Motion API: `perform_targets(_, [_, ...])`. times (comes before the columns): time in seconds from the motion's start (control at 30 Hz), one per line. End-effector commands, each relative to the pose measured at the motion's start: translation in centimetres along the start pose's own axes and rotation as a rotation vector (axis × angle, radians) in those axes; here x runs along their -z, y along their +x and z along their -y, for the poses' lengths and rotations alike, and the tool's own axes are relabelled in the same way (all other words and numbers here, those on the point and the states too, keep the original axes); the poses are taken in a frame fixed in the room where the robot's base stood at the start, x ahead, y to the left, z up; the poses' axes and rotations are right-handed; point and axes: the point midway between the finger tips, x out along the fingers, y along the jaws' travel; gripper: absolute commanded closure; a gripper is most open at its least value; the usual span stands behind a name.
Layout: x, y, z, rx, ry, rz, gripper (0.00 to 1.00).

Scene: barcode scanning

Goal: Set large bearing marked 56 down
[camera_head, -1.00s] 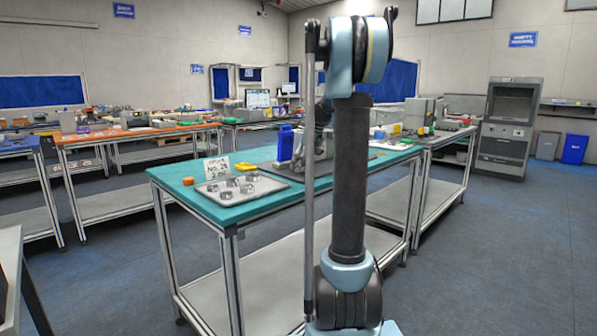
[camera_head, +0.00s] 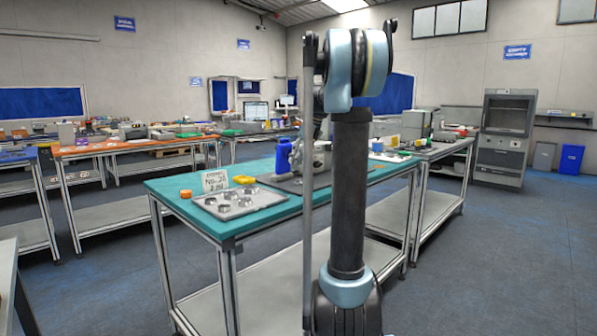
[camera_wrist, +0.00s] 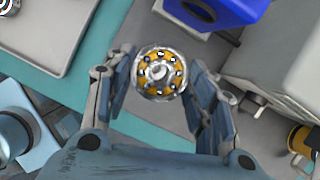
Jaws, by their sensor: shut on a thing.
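The bearing (camera_wrist: 161,73) is a round metal ring with a yellow-orange cage and silver balls. It sits between the two fingers of my gripper (camera_wrist: 161,84) in the wrist view, which is shut on it. No marking on it can be read. Below it in the wrist view are a grey plate and the teal table top (camera_wrist: 122,40). In the head view my arm hides the gripper and the bearing. A metal tray (camera_head: 240,212) with several metal rings stands on the teal table (camera_head: 165,190); its edge also shows at upper left in the wrist view.
A blue container (camera_head: 283,155) stands behind the tray, also at the top of the wrist view (camera_wrist: 212,10). A grey machine (camera_wrist: 270,50) is right of my gripper. Some grey plate is bare.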

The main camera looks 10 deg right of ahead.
Motion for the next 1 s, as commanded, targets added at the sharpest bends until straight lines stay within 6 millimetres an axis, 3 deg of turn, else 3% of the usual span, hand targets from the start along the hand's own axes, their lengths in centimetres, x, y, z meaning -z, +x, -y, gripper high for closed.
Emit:
perform_targets(0.2, [-0.8,-1.8,0.0,0.0,0.0,0.0,0.82])
perform_targets(0.57, [-0.9,-2.0,0.0,0.0,0.0,0.0,0.82])
perform_targets(1.0, [1.2,3.0,0.0,0.0,0.0,0.0,0.82])
